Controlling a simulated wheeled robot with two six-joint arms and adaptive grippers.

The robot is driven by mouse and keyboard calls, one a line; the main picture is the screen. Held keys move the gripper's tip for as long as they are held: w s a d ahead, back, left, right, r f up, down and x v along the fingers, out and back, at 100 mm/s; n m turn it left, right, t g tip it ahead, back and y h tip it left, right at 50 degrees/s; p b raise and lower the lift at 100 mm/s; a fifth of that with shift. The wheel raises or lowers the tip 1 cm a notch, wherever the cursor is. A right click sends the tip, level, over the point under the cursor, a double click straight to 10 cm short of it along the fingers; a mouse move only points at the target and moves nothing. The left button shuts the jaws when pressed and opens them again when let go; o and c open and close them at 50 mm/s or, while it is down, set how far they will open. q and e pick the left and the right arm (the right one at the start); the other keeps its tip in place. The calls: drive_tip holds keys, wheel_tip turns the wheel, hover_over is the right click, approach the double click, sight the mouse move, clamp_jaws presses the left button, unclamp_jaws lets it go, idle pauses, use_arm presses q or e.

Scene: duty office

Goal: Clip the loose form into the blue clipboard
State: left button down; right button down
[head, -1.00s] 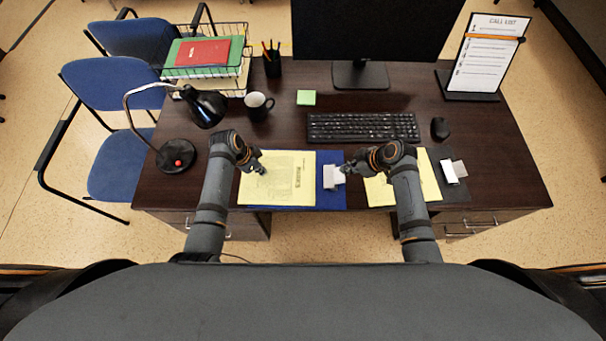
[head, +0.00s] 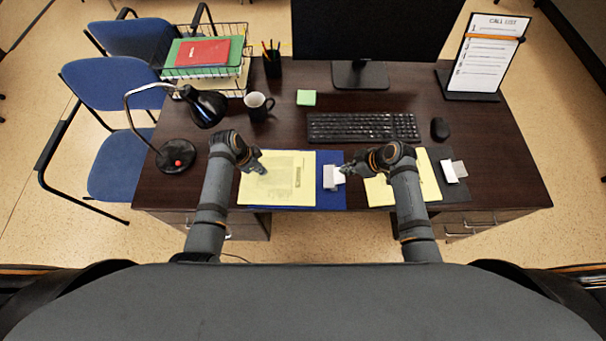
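The blue clipboard (head: 331,200) lies flat near the front edge of the desk, with its pale metal clip (head: 328,178) at its right side. A yellow printed form (head: 290,185) covers much of the board's left part. A gap of bare blue shows between the form's right edge and the clip. My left gripper (head: 258,168) is low over the form's upper left; whether it touches the paper or is closed is too small to tell. My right gripper (head: 341,173) points left at the clip, at or touching its right end; its fingers are too small to read.
A dark clipboard (head: 435,161) with a yellow form (head: 428,180) and clip (head: 453,171) lies to the right, partly under my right arm.

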sight(273, 176)
drive_tip(key=shift+d+f, duration=0.1)
drive_tip(key=shift+f, duration=1.3)
idle(0.5)
use_arm(q)
drive_tip(key=shift+f, duration=1.2)
idle(0.7)
drive_tip(key=shift+d, duration=0.8)
drive_tip(key=shift+d, duration=0.45)
use_arm(e)
drive_tip(key=shift+s, duration=0.1)
use_arm(q)
drive_tip(key=shift+s+d+f, duration=0.1)
drive_tip(key=shift+s, duration=0.05)
drive_tip(key=shift+d, duration=0.1)
